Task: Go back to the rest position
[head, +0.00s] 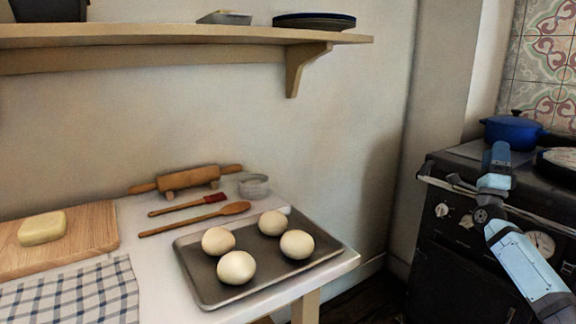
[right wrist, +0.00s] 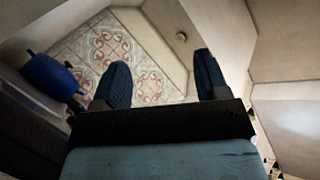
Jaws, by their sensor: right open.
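My right gripper (head: 499,153) is raised in front of the black stove at the right of the head view, apart from anything on it. In the right wrist view its two dark fingers (right wrist: 161,72) stand wide apart with nothing between them. Beyond the fingers are patterned tiles and pale walls. My left gripper is in neither view.
Several pale dough balls sit on a metal tray (head: 328,254) on the white table. A rolling pin (head: 188,179), brush, wooden spoon and chopping board (head: 98,231) lie there too. A blue pot (head: 512,131) stands on the stove (head: 425,222). A shelf (head: 200,36) overhangs the table.

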